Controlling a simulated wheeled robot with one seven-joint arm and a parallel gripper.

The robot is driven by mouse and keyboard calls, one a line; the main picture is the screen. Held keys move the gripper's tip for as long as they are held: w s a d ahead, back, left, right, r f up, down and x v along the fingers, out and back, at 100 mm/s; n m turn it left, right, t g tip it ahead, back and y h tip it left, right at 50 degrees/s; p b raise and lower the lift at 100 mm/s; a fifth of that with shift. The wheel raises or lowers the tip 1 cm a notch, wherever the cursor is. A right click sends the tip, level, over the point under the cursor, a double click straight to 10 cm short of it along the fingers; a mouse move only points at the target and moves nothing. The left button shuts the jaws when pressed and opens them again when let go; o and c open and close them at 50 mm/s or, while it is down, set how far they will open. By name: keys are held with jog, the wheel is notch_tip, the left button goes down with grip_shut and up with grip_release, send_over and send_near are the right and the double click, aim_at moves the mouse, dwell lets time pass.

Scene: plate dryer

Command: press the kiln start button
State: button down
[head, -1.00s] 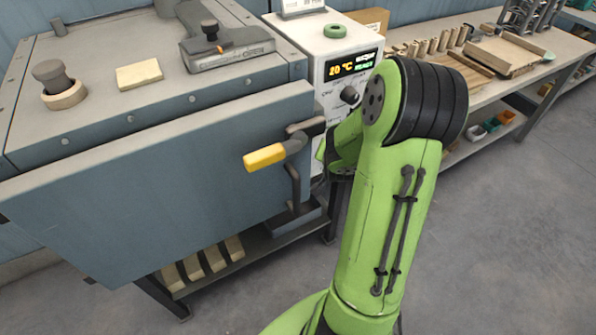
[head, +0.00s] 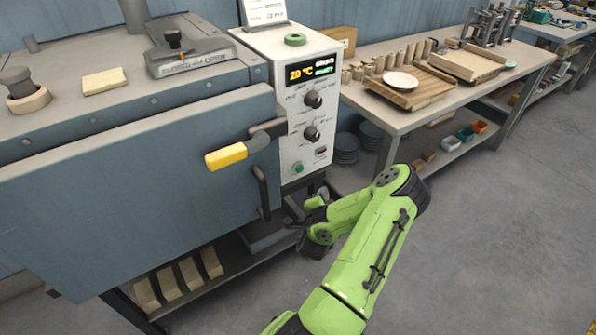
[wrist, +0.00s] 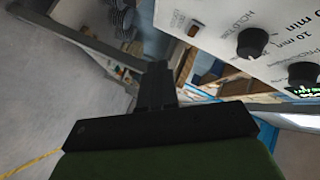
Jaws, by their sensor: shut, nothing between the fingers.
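The green start button (head: 298,168) sits at the lower left of the white kiln control panel (head: 290,140). A small rocker switch (head: 321,151) is to its upper right. My gripper (head: 312,203) is just below the panel's lower edge, apart from the button in the picture. In the wrist view my gripper (wrist: 157,85) is shut and empty, with the panel (wrist: 225,20) at upper right. That view shows the orange rocker switch (wrist: 195,29) and two black knobs; I cannot make out the green button there.
The kiln's yellow door handle (head: 227,156) sticks out left of the panel. A lit display (head: 310,70) and two knobs are above the button. A workbench (head: 400,118) with wooden pieces and a white plate (head: 399,82) stands to the right. Floor at right is clear.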

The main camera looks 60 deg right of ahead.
aim_at(299, 168)
jog(key=w+d+p, duration=0.2)
jog(key=w+d, duration=0.2)
jog(key=w, duration=0.3)
jog(key=shift+w, duration=0.35)
jog(key=shift+w, duration=0.1)
dwell(1.6)
jog(key=shift+w+d+p, duration=0.2)
jog(key=shift+w+p, duration=0.1)
jog(key=shift+p, duration=0.15)
jog(key=shift+w, duration=0.1)
jog(key=shift+w+d+r+p, duration=0.2)
jog(key=shift+w+r+p, duration=0.15)
jog(key=shift+r, duration=0.2)
dwell(1.1)
jog(key=shift+s+a+f, duration=0.1)
jog(key=shift+s+f, duration=0.05)
jog(key=shift+f, duration=0.05)
dwell(0.3)
